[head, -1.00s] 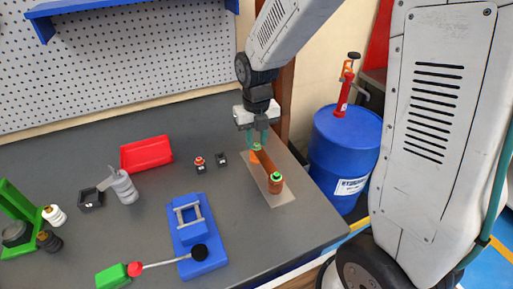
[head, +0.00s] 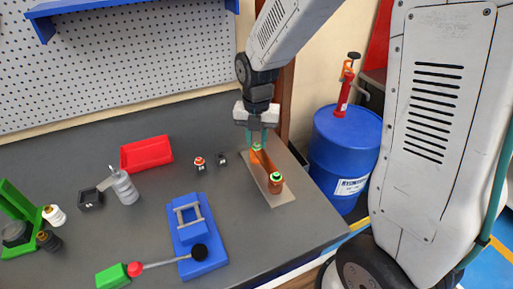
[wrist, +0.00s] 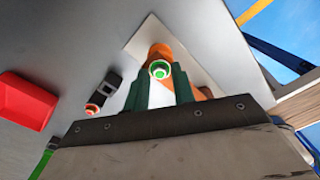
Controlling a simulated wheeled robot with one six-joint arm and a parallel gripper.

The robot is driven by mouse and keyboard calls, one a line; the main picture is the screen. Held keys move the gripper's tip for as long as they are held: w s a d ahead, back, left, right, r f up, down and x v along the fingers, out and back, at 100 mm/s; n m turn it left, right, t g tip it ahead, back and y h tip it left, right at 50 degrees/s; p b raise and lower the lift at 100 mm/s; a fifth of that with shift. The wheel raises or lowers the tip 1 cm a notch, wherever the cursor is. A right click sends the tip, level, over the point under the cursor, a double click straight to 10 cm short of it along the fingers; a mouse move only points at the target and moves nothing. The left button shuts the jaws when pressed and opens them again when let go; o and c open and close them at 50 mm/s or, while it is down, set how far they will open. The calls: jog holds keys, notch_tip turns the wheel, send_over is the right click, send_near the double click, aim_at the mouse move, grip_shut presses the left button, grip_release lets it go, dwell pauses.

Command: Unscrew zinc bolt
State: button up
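An orange-brown bar (head: 265,162) lies on a beige plate (head: 284,194) at the right of the bench. A green-topped bolt (head: 257,147) is at its far end and another (head: 277,177) at its near end. My gripper (head: 257,143) points down over the far bolt. The wrist view shows its two teal fingers (wrist: 159,93) apart with a gap between them. A bolt head with a green ring and pale centre (wrist: 159,69) shows at the gap, just past the fingertips. I cannot tell whether the fingers touch it.
A blue bending tool (head: 199,240) with a lever stands at the front. Two small dark blocks (head: 200,165) (head: 222,159) and a red bin (head: 146,153) are to the left. A blue drum (head: 342,150) stands beyond the bench's right edge.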

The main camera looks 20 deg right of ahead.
jog(key=m, duration=0.5)
jog(key=shift+m, duration=0.4)
jog(key=m, duration=0.5)
jog(key=shift+m, duration=0.3)
jog(key=m, duration=0.2)
jog(key=shift+m, duration=0.3)
jog(key=m, duration=0.3)
